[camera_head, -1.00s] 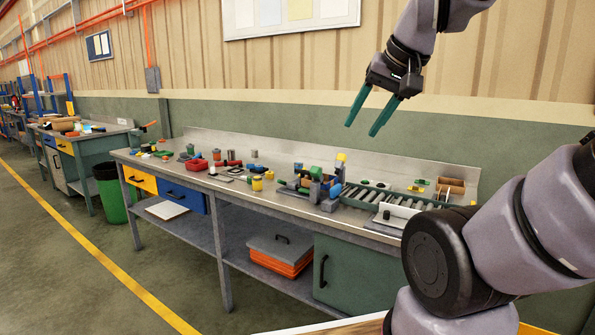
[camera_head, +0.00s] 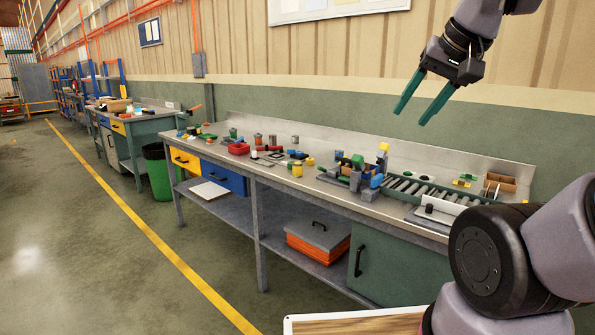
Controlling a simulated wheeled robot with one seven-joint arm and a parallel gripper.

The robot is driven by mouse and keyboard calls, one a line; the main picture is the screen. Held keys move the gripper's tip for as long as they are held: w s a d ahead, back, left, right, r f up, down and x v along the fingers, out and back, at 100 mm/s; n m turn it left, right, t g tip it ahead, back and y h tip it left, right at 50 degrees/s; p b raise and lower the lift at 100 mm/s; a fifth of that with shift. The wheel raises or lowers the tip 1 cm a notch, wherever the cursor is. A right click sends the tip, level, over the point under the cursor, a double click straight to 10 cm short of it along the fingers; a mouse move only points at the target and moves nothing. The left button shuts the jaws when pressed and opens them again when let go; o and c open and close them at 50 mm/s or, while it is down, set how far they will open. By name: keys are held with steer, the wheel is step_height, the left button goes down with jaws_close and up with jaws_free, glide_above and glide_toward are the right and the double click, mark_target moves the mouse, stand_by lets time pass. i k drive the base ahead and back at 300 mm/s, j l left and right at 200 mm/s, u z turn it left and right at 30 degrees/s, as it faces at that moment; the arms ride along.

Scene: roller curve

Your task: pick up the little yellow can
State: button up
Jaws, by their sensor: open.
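A small yellow can (camera_head: 297,170) stands upright near the front edge of the long workbench (camera_head: 345,203), left of the grey and green roller machine. A second small yellow piece (camera_head: 310,161) sits just behind it to the right; its shape is too small to tell. My gripper (camera_head: 412,116) is open and empty. Its two green fingers point down and left, high above the bench, up and to the right of the can in the picture.
A roller conveyor (camera_head: 412,187) with blocks at its left end fills the right part of the bench. A red bin (camera_head: 239,149) and several small tools lie to the left. A green waste bin (camera_head: 158,172) stands on the floor. Open floor lies in front.

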mark_target(296, 165)
steer(key=i+j+z, duration=0.15)
steer(key=j, duration=0.25)
steer(key=i+j+z, duration=0.1)
steer(key=j, duration=0.3)
steer(key=i+j+z, duration=0.15)
steer(key=i+j, duration=0.15)
steer(key=i+j+z, duration=0.1)
steer(key=j, duration=0.45)
steer(key=i+j+z, duration=0.15)
steer(key=j, duration=0.3)
steer(key=i+j+z, duration=0.1)
steer(key=j, duration=0.35)
steer(key=j+z, duration=0.15)
steer(key=j, duration=0.3)
steer(key=i, duration=0.05)
